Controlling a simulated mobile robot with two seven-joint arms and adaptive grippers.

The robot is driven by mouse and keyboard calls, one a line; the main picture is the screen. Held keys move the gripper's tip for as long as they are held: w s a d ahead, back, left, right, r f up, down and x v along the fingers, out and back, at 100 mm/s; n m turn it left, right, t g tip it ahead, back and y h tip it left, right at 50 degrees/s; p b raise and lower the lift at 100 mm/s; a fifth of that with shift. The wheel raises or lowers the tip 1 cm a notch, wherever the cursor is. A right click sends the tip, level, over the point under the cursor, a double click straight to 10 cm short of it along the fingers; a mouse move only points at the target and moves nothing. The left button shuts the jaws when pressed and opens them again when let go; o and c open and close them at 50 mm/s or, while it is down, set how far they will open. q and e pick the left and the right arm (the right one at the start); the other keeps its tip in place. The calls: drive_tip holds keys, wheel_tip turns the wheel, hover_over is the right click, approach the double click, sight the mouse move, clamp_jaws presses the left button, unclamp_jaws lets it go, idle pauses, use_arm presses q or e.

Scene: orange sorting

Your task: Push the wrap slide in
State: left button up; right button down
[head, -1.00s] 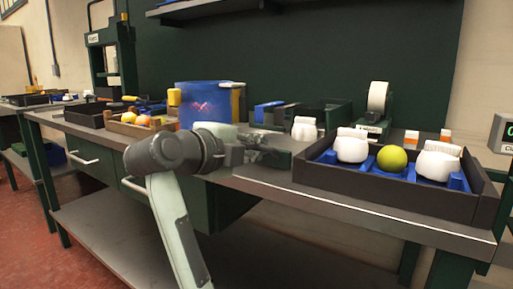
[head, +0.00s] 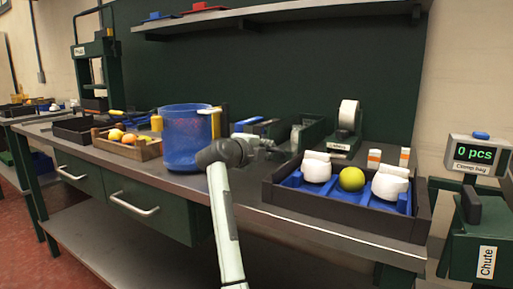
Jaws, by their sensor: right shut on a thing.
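My right gripper (head: 280,151) is at the front of a low dark green unit with a blue part (head: 250,122), just left of the black tray. It is small and dark, and its fingertips are hard to make out. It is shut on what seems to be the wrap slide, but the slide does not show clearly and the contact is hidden. A pale grey shape (head: 300,133) stands just behind the gripper. My left gripper is not in view.
A black tray (head: 340,232) holds a blue insert, two white wrapped pieces and a yellow-green fruit (head: 352,179). A blue bin (head: 182,150) and a wooden fruit crate (head: 140,152) stand to the left. A counter (head: 473,153) reads 0 pcs at right, above a green chute (head: 485,235).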

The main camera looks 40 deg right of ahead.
drive_tip(key=x, duration=0.2)
drive_tip(key=r+p+x, duration=0.1)
drive_tip(key=x, duration=0.2)
drive_tip(key=shift+d, duration=0.15)
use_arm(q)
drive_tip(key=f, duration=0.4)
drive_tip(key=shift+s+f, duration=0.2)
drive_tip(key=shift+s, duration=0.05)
use_arm(e)
drive_tip(key=shift+d+r, duration=0.1)
drive_tip(key=shift+r, duration=0.05)
drive_tip(key=c, duration=1.6)
unclamp_jaws()
drive_tip(key=shift+w+d, duration=0.1)
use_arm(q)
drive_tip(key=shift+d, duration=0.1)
use_arm(e)
drive_tip(key=shift+o, duration=0.2)
drive_tip(key=v, duration=1.2)
